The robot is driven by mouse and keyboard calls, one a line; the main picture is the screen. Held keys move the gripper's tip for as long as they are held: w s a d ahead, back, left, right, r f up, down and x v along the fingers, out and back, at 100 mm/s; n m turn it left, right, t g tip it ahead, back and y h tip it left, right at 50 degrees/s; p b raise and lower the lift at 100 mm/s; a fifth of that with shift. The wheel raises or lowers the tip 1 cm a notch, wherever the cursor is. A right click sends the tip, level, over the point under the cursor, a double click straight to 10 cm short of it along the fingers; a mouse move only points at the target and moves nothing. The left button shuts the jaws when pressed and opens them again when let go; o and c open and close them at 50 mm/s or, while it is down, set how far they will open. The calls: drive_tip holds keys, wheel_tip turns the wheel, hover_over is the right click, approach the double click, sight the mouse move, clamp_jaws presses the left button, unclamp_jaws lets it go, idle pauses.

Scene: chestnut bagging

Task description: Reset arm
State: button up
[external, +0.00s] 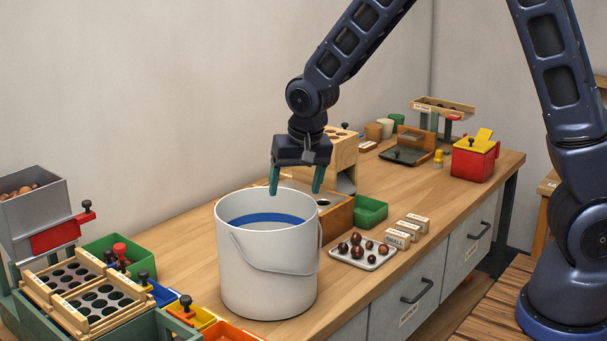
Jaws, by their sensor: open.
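My gripper (297,188) points down over the right part of a white bucket (265,275). Its two green-tipped fingers are apart and I see nothing between them. The fingertips are about level with the bucket's rim or a little above it; I cannot tell their exact depth. The bucket stands upright on the wooden bench, with its handle hanging down the front. A blue band shows on its inner wall. The bottom of the bucket is hidden.
A tray of chestnuts (364,251) and small labelled blocks (397,239) lie right of the bucket. A green bin (370,212) and a wooden box (341,150) stand behind. A sorting rig (85,295) fills the left. A red box (474,158) sits farther right, past clear bench.

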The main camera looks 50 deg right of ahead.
drive_tip(key=s+d+r+n+y, duration=0.1)
drive_tip(key=s+d+r+n, duration=0.15)
drive_tip(key=s+r, duration=0.6)
drive_tip(key=s+d+r+n+y, duration=0.1)
drive_tip(key=s+d+r, duration=0.2)
drive_tip(key=s+r, duration=0.55)
drive_tip(key=s+d+r+n+t, duration=0.1)
drive_tip(key=s+r, duration=0.1)
drive_tip(key=s, duration=0.6)
drive_tip(key=s+d+r+n+h, duration=0.1)
drive_tip(key=s+r+n, duration=0.1)
drive_tip(key=s, duration=0.7)
drive_tip(key=shift+s+d+r+t, duration=0.15)
drive_tip(key=shift+d+r+t, duration=0.2)
drive_tip(key=shift+r, duration=0.5)
drive_tip(key=shift+a, duration=0.1)
